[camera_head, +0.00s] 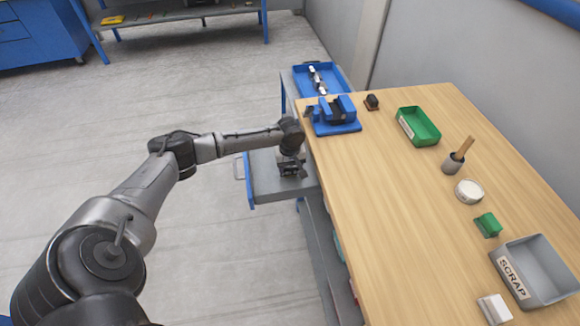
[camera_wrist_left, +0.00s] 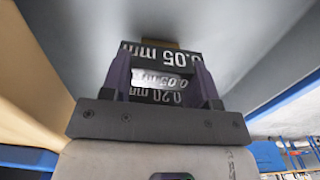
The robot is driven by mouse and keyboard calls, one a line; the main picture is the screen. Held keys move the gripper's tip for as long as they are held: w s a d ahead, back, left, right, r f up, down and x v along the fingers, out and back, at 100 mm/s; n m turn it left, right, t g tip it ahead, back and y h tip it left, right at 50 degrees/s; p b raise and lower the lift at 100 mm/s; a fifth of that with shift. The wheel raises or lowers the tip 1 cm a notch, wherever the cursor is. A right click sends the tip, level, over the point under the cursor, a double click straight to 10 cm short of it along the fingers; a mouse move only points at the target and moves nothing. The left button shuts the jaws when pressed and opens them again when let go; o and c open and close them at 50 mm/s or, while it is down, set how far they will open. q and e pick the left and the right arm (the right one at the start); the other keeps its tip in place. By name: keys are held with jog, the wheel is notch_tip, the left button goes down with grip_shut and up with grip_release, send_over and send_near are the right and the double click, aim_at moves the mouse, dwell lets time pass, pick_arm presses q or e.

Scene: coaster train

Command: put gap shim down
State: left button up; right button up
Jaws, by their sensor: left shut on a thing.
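My left gripper (camera_head: 290,170) is low over the open grey drawer (camera_head: 262,180) at the left side of the workbench. In the left wrist view its two dark fingers (camera_wrist_left: 160,85) are shut on a small pale gap shim (camera_wrist_left: 158,79) marked 0.05 mm. Right around the shim are dark blocks with white lettering: one marked 0.05 mm (camera_wrist_left: 155,55) beyond it and one marked 0.20 mm (camera_wrist_left: 158,97) on the near side. I cannot tell whether the shim touches them. In the head view the shim is too small to make out. My right gripper is not in view.
The wooden bench (camera_head: 400,220) holds a blue vise (camera_head: 334,115), a green bin (camera_head: 418,126), a cup with a wooden handle (camera_head: 454,163), a white round container (camera_head: 469,191), a small green object (camera_head: 488,225) and a grey SCRAP bin (camera_head: 535,272). A blue tray (camera_head: 319,78) lies beyond the vise.

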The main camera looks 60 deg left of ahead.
pick_arm(q)
jog(key=shift+f, duration=0.1)
jog(key=o, duration=0.9)
jog(key=shift+o, duration=0.2)
